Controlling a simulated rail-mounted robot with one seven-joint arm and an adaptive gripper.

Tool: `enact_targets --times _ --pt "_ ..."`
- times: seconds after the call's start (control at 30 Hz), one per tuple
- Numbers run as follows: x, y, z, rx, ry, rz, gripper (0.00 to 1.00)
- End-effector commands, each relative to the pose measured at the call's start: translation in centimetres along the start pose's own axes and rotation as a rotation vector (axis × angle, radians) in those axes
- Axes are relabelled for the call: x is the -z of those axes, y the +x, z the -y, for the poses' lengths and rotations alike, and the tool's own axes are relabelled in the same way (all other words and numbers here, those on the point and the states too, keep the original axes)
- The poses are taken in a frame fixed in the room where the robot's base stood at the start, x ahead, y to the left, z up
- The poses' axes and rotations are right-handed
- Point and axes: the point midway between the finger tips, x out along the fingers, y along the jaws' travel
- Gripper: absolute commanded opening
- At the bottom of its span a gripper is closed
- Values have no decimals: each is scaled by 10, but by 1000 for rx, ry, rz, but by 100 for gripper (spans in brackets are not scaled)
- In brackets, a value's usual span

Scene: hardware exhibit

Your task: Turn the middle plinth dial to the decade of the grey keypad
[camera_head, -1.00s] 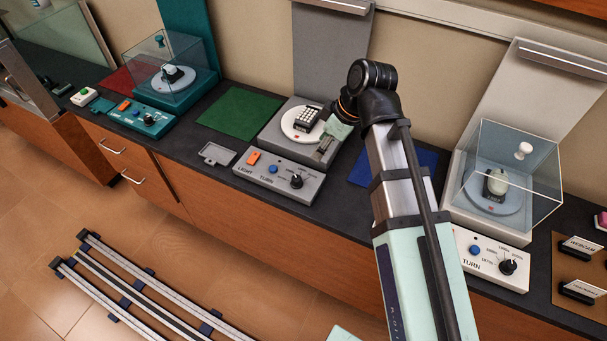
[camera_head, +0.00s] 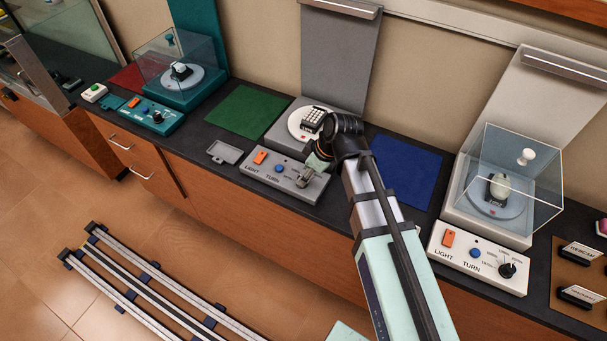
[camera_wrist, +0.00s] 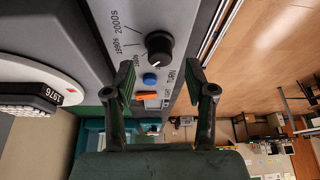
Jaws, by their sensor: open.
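The middle plinth (camera_head: 275,133) carries a grey keypad (camera_head: 313,117) on a white round turntable. In the wrist view the keypad (camera_wrist: 30,112) stands at the left edge by a plate (camera_wrist: 50,93) reading 1976. The black dial (camera_wrist: 160,45) is on the plinth's sloped grey panel (camera_head: 250,170); my gripper hides it in the head view. Decade labels (camera_wrist: 125,35) fan around it; 2000s and 1990s are readable, lower ones partly hidden. Its white mark points down-left in the wrist view; the exact decade is unclear. My gripper (camera_wrist: 160,78) is open, fingers on either side just short of the dial.
A blue button (camera_wrist: 149,79) and an orange LIGHT switch (camera_head: 260,157) share the panel. A teal plinth (camera_head: 190,95) stands left and a white plinth (camera_head: 450,205) right, both with clear covers. Green (camera_head: 243,112) and blue (camera_head: 408,168) mats lie beside the middle plinth.

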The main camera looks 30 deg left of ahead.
Motion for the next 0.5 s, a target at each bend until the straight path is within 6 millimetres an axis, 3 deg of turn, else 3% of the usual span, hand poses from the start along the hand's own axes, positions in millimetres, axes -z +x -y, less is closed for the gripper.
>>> enact_targets --times 0.2,0.5 --pt "1 22 0 1 -1 1 55" --pt "0 31 0 0 -1 0 55"
